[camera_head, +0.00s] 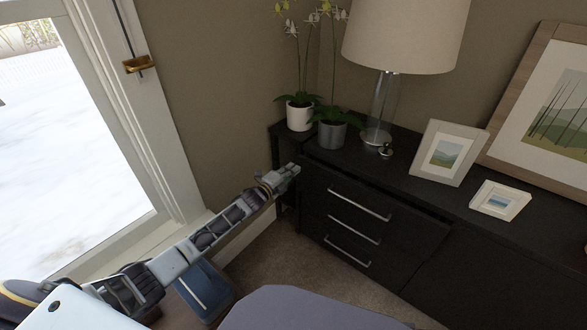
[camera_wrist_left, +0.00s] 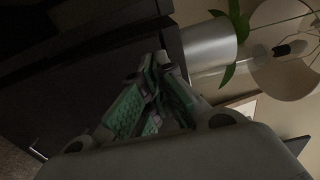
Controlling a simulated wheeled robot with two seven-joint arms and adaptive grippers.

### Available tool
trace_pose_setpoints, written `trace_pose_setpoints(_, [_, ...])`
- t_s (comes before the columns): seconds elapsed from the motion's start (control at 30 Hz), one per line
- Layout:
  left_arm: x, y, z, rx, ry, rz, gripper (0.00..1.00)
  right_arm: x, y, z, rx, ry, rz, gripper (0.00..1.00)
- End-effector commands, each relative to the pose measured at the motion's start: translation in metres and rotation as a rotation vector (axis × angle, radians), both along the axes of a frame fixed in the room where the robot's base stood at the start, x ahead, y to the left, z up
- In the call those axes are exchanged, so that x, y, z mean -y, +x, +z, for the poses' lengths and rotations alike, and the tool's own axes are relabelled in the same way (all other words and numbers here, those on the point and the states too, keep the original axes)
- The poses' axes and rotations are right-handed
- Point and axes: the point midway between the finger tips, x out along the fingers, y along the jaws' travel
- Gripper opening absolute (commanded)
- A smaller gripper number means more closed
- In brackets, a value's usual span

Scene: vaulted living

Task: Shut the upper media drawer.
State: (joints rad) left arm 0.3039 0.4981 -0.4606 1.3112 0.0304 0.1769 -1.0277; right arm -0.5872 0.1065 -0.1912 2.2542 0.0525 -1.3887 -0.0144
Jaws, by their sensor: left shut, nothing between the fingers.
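The upper media drawer (camera_head: 330,186) is the top drawer of a dark cabinet (camera_head: 432,188). Its front stands a little out from the cabinet, with a dark gap below the cabinet top. It has a silver bar handle (camera_head: 358,204). My left gripper (camera_head: 294,169) is at the drawer's left end, near its upper corner; I cannot tell whether it touches. In the left wrist view its green-padded fingers (camera_wrist_left: 160,62) are together and empty, with the dark cabinet (camera_wrist_left: 90,60) beyond. My right gripper is not in view.
Lower drawers are below. A window is at left.

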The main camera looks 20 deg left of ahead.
Motion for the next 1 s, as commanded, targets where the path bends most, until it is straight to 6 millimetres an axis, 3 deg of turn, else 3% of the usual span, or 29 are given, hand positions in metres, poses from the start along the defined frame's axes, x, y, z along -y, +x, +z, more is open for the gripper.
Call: trace_pose_setpoints(1.0, [-0.026, -0.071, 0.001, 0.0, 0.0, 0.0, 0.0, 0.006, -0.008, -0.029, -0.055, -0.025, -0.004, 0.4])
